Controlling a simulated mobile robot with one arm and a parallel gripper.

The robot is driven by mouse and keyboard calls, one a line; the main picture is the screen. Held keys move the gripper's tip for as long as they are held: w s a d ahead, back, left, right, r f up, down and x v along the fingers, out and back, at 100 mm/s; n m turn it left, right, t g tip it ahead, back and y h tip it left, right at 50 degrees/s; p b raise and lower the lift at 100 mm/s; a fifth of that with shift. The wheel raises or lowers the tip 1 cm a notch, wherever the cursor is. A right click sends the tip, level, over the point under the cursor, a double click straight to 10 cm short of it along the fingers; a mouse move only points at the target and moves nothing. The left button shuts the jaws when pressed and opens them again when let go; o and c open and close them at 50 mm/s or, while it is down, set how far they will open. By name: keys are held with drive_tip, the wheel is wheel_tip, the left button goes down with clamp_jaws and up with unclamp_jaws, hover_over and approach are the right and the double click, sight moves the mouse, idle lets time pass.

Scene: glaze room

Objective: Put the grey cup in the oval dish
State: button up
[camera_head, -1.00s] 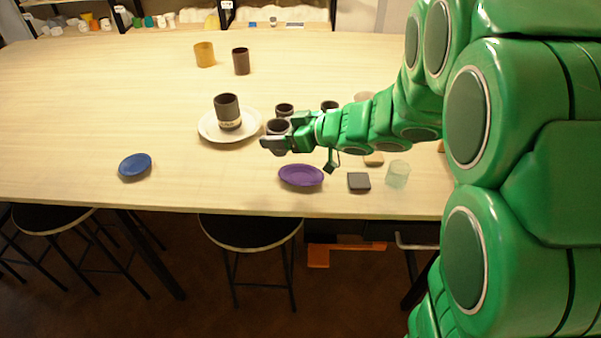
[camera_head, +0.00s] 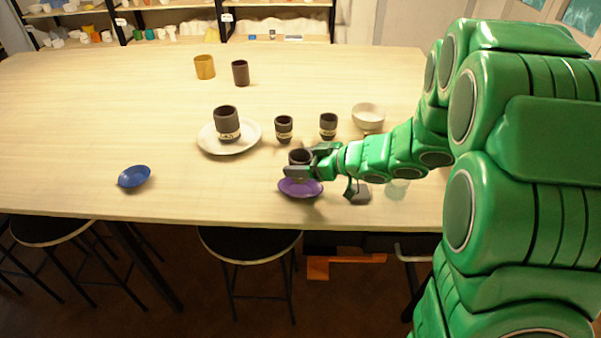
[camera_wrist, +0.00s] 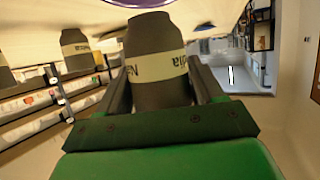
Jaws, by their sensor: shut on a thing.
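A dark grey cup (camera_head: 300,156) with a pale lettered band is between the fingers of my gripper (camera_head: 299,171), which is shut on it. The wrist view also shows this cup (camera_wrist: 156,60) between the two fingers (camera_wrist: 160,90). In the head view the cup shows just above and partly over the purple oval dish (camera_head: 301,189) near the table's front edge. My gripper hides part of the dish's back rim. I cannot tell whether the cup touches the dish. A smaller blue dish (camera_head: 134,176) lies to the left, empty.
A white plate (camera_head: 248,148) holds another dark banded cup (camera_head: 227,122). Two small dark cups (camera_head: 284,127) (camera_head: 328,124) and a pale bowl (camera_head: 368,116) stand behind my gripper. A yellow cup (camera_head: 204,67) and dark brown cup (camera_head: 240,73) stand farther back.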

drive_tip(key=shift+f, duration=1.75)
drive_tip(key=shift+f, duration=0.1)
drive_tip(key=o, duration=1.1)
drive_tip(key=shift+d+r, duration=0.25)
drive_tip(key=shift+v, duration=5.75)
drive_tip(key=shift+s+f, duration=0.1)
